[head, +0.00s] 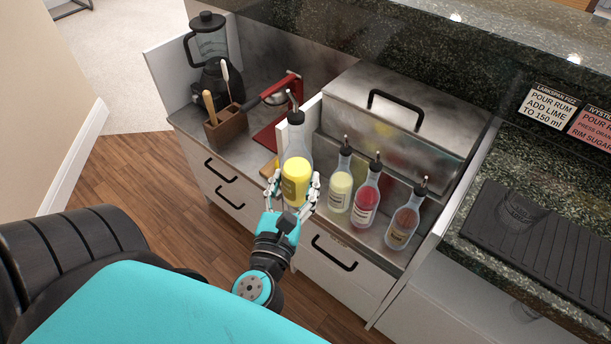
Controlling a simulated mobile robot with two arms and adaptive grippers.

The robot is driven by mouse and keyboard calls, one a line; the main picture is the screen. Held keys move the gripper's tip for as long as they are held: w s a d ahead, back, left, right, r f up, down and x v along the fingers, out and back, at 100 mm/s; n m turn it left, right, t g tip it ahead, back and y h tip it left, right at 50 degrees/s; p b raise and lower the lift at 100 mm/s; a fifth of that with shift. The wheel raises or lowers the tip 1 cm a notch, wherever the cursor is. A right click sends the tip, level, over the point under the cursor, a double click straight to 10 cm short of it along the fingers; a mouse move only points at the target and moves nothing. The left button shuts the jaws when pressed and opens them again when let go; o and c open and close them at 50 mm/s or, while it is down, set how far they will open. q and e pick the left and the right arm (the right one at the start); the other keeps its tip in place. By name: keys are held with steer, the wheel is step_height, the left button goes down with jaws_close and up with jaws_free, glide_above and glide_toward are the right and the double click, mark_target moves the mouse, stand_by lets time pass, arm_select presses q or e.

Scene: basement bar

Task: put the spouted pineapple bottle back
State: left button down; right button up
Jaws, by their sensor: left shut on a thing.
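The spouted pineapple bottle (295,181), clear with yellow contents and a black spout top, is upright in the left gripper (292,187). The gripper's fingers are shut around its lower body, one on each side. The bottle is at the left end of a row of spouted bottles: a pale yellow-green one (340,192), a red one (366,205) and a brownish one (403,228). Whether the held bottle's base touches the steel surface is hidden by the gripper. My right gripper is not in view.
A steel bin with a black-handled lid (390,112) stands behind the bottles. A red citrus press (277,105), a brown caddy (225,127) and a blender (211,65) are to the left. A black ribbed mat (540,240) with a glass lies at right.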

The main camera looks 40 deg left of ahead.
arm_select(q)
steer(key=a+f+n+g+y+b, duration=0.1)
steer(key=a+f+y+b, duration=0.1)
steer(key=f+b, duration=0.3)
steer(key=s+a+f+n+g+y+b, duration=0.1)
steer(key=a+f+n+y+b, duration=0.1)
steer(key=f+b, duration=0.3)
step_height(320, 180, down, 3)
steer(key=shift+s+a+f+n+g, duration=0.1)
steer(key=shift+s+a+n+g, duration=0.2)
steer(key=shift+a+g, duration=0.15)
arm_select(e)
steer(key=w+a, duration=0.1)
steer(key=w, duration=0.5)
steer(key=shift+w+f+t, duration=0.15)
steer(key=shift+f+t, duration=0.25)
